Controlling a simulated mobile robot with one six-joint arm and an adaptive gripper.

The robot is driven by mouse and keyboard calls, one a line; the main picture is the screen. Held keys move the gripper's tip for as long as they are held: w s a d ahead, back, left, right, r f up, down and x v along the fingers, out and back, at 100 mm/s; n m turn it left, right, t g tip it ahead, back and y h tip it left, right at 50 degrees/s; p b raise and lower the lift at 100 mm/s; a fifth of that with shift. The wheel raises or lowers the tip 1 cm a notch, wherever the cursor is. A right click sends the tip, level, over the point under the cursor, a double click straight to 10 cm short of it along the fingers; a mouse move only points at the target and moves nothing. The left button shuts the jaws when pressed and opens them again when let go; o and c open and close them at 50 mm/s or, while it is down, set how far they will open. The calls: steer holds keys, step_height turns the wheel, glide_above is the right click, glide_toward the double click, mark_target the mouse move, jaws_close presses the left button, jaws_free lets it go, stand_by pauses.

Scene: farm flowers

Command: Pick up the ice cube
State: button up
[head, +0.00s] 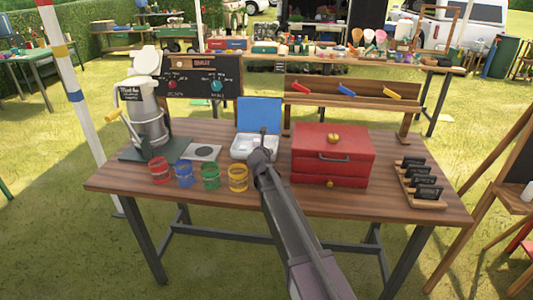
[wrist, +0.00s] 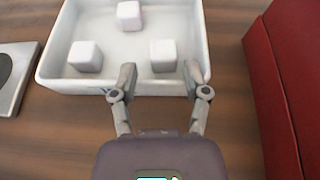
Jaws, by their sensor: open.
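Three whitish ice cubes lie in a shallow white tray (wrist: 56,45) in the wrist view: one at the near right (wrist: 163,56), one at the near left (wrist: 85,57), one farther back (wrist: 130,15). My gripper (wrist: 160,67) is open and empty over the tray's near rim. The near right cube is in line with the gap between its fingertips; I cannot tell how high the fingers are above it. In the head view the tray has a raised blue lid (head: 259,114), and my gripper (head: 262,157) hides part of the tray. The cubes are too small to make out there.
A red chest (head: 332,155) stands close to the right of the tray, also seen in the wrist view (wrist: 285,90). Several coloured jars (head: 210,176), a grey plate (head: 202,152) and a press-like machine (head: 148,118) stand left. A rack of black tags (head: 420,183) is at the right.

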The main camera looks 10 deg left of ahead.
steer(key=shift+w, duration=0.1)
steer(key=shift+b+x, duration=0.85)
steer(key=shift+x, duration=1.65)
steer(key=shift+w+d+r, duration=0.1)
steer(key=shift+d+r, duration=0.05)
steer(key=c, duration=0.7)
